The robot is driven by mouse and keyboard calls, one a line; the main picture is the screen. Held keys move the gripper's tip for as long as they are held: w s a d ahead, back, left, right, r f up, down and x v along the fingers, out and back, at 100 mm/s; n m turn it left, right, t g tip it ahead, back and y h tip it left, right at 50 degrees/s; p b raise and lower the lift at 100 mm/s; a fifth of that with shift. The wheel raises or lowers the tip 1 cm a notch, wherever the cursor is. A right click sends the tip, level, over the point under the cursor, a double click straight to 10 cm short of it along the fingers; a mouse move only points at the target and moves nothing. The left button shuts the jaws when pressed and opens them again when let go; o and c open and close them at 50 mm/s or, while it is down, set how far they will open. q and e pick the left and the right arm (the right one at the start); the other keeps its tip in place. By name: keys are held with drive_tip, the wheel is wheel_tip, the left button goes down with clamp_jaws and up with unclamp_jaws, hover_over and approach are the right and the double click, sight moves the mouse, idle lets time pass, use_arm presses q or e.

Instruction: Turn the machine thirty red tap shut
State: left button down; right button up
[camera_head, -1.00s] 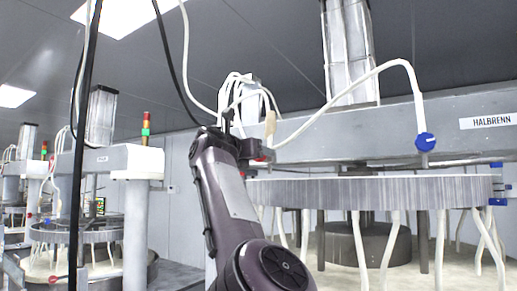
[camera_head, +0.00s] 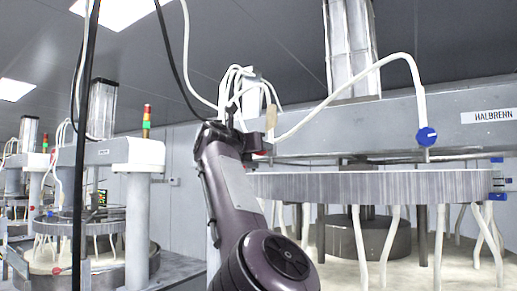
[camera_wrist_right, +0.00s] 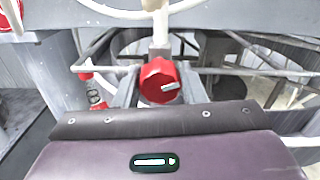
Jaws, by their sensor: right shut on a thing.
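In the right wrist view a round red tap (camera_wrist_right: 159,84) with a white pointer bar sits below a white vertical pipe. My left gripper is in neither view.
A wide grey platen (camera_head: 370,188) lies below. Another red fitting (camera_wrist_right: 82,76) is left of the gripped tap. Similar machines stand at left.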

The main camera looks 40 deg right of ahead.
drive_tip(key=n+p, duration=0.1)
drive_tip(key=n, duration=0.2)
drive_tip(key=n+p, duration=0.1)
drive_tip(key=n, duration=0.1)
drive_tip(key=shift+n, duration=0.3)
drive_tip(key=n, duration=0.3)
drive_tip(key=shift+n, duration=2.6)
drive_tip(key=o, duration=1)
drive_tip(key=shift+d+f, duration=0.1)
